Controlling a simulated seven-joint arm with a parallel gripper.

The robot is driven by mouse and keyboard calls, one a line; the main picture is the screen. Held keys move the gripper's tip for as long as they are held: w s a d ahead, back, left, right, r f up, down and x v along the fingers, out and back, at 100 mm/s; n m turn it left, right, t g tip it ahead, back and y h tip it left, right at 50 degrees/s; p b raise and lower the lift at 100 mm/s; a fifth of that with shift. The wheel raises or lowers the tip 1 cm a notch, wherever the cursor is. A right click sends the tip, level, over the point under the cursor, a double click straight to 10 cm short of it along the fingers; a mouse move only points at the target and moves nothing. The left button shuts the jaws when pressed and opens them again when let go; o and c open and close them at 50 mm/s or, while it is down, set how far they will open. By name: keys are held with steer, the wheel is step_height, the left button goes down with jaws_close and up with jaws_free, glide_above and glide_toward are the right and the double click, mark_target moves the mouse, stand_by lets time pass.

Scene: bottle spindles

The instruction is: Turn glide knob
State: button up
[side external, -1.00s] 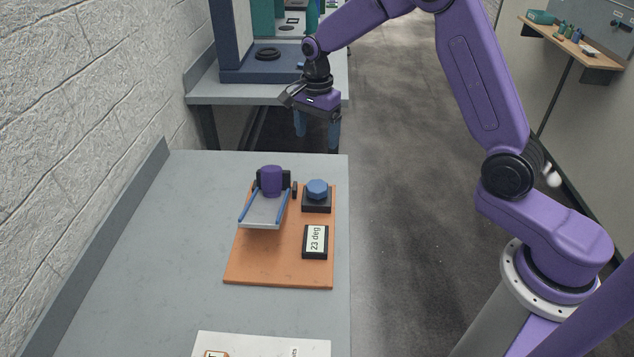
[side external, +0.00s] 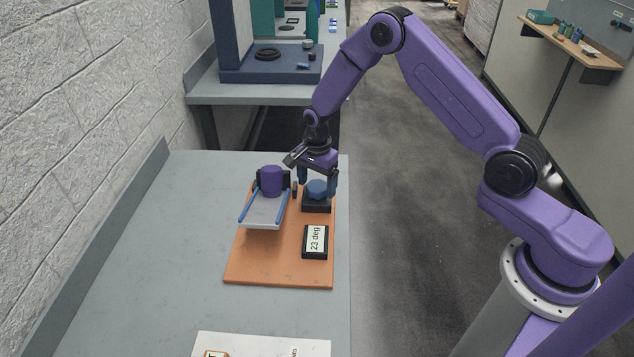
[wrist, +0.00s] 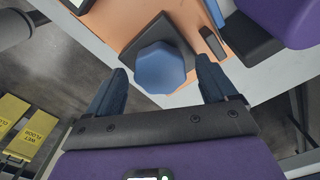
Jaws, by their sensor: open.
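The blue faceted knob (side external: 317,189) sits on a black square base (side external: 316,205) on an orange board (side external: 270,268). In the wrist view the knob (wrist: 159,67) lies between and slightly beyond the fingertips. My gripper (side external: 318,184) is open above and around the knob, with one finger on either side; contact is not clear. In the wrist view my gripper (wrist: 162,80) shows a gap on both sides of the knob. A display (side external: 315,241) in front of the knob reads 23 deg. A tilted grey ramp (side external: 264,212) with blue rails holds a purple cylinder (side external: 270,181) at its upper end.
The ramp and its black bracket (side external: 287,179) stand close to the left of the knob. A paper sheet (side external: 262,346) lies at the near edge. The grey table (side external: 150,270) is bare to the left. A second bench (side external: 245,95) stands behind.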

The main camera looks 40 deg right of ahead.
steer(key=shift+f, duration=0.1)
steer(key=shift+c, duration=0.3)
steer(key=c, duration=1)
